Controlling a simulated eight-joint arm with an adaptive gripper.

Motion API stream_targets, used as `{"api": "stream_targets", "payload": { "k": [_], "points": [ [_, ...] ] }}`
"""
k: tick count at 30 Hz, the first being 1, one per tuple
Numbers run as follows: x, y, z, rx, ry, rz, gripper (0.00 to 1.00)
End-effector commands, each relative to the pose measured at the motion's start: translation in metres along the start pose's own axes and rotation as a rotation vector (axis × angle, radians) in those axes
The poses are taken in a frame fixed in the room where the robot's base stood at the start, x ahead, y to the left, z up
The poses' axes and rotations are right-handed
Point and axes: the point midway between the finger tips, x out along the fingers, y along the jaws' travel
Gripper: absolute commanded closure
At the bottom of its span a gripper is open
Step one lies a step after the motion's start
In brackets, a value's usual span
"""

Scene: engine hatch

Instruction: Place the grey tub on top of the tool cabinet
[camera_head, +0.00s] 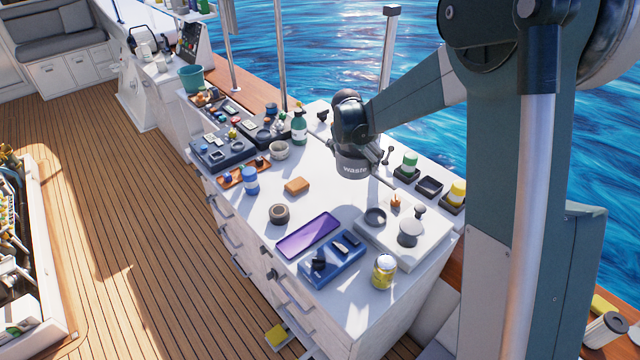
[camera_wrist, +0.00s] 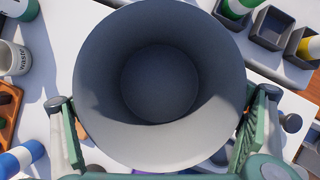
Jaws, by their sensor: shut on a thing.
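The tub looks about upright. I cannot tell whether its base touches the cabinet top, as its underside is hidden.
A grey pot (camera_head: 279,150), green bottle (camera_head: 299,127) and orange block (camera_head: 297,186) stand left of the tub. A white board with round parts (camera_head: 403,240) is at right front. Small dark bins (camera_head: 429,186) line the back edge. Bare white top lies between.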

Motion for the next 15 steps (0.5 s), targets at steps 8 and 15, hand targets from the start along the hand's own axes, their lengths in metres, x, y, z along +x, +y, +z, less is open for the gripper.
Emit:
{"api": "stream_targets", "payload": {
  "k": [8, 15],
  "points": [
    [0.030, 0.000, -0.012, 0.000, 0.000, 0.000, 0.31],
    [0.052, 0.000, -0.021, 0.000, 0.000, 0.000, 0.31]
  ]
}}
